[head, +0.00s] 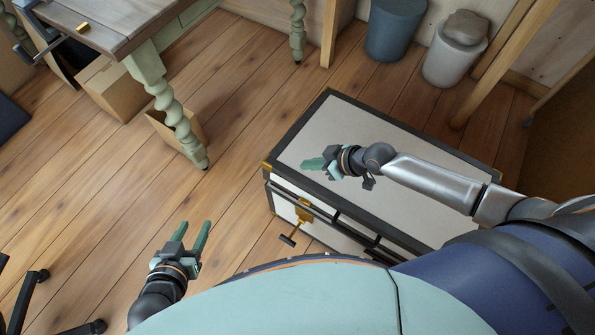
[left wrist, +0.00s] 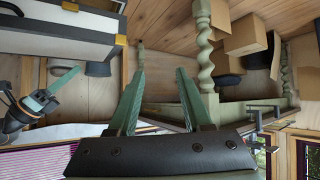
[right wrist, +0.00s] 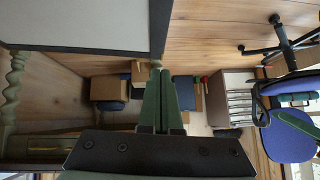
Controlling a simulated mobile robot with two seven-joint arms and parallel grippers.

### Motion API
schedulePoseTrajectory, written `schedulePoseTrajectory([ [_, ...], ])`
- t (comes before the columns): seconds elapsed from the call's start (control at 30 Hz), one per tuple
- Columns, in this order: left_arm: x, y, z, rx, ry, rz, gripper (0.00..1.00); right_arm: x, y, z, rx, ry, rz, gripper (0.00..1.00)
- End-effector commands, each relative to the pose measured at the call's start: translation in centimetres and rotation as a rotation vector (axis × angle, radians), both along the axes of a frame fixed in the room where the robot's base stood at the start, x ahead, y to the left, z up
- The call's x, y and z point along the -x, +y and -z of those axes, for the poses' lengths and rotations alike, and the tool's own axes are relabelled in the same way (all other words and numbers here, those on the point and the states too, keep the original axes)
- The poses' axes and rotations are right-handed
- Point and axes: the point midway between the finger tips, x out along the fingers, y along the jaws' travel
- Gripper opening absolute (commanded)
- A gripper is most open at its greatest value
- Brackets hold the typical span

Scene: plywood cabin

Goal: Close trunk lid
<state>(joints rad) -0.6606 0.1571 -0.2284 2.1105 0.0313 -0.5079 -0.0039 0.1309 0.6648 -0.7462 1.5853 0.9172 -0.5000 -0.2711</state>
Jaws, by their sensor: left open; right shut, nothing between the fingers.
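The trunk (head: 285,205) is a white chest with dark edging and brass fittings, standing on the floor right of centre in the head view. Its grey lid (head: 410,150) lies down over the body; I cannot tell if any gap remains along the front seam. A brass latch (head: 304,214) hangs at the front. The trunk also shows in the left wrist view (left wrist: 60,32). My right gripper (head: 308,164) is shut and empty over the lid; contact is unclear. The lid fills the upper left of the right wrist view (right wrist: 75,22). My left gripper (head: 196,226) is open and empty, left of the trunk.
A table (head: 110,22) with twisted green legs stands at the upper left, with cardboard boxes (head: 110,90) below. A blue bin (head: 395,30) and a grey bin (head: 454,58) stand behind the trunk. Chair legs (head: 28,295) are at the lower left. Floor between table and trunk is clear.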

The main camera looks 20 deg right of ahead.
Motion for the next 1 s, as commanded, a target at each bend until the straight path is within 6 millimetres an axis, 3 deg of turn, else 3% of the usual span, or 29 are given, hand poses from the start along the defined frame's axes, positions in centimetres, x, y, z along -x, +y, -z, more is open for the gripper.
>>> schedulePoseTrajectory([
  [0.2,-2.9,0.2,-4.0,-0.001,-0.194,0.007,0.5,-1.2,1.2,1.7,-0.001,-0.003,0.0,0.0],
  [0.5,-5.5,0.1,-10.1,0.0,-0.459,0.025,0.5,-2.3,2.5,3.9,0.001,-0.001,0.0,0.0],
  [0.8,-6.4,-0.1,-16.2,0.005,-0.709,0.05,0.5,-2.1,2.6,6.2,0.0,-0.002,0.0,0.0],
  [1.0,-6.3,-0.3,-18.7,0.007,-0.807,0.063,0.5,-2.0,2.7,7.0,-0.001,-0.002,0.0,0.0],
])
